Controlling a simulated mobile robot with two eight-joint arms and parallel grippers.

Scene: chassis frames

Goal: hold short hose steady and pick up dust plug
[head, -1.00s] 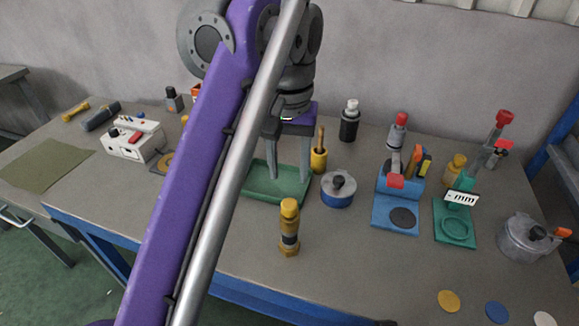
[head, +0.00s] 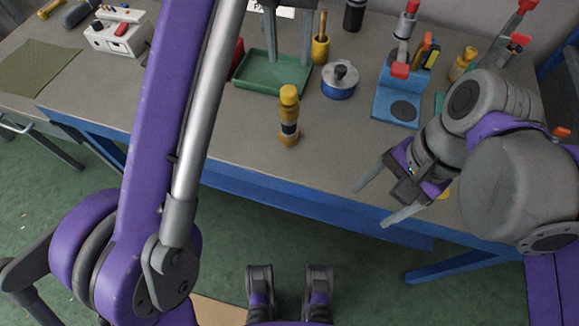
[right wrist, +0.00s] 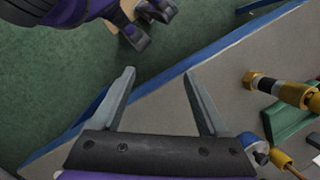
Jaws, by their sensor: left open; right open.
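The short hose (head: 289,127) stands upright near the table's front edge, with a brass lower fitting and a dark band. A yellow cap, which looks like the dust plug (head: 289,95), sits on its top. The hose also shows at the right of the right wrist view (right wrist: 273,87). My left gripper (head: 290,55) is open, fingers down over the green tray behind the hose; its upper part is cut off. My right gripper (head: 372,207) is open and empty, in front of the table edge, right of the hose and apart from it. Its spread fingers show in the right wrist view (right wrist: 158,75).
The green tray (head: 258,86), a blue-rimmed pot (head: 339,88) and a yellow holder (head: 321,48) stand behind the hose. A blue stand (head: 387,105) is to the right. The table (head: 225,140) is clear left and right of the hose.

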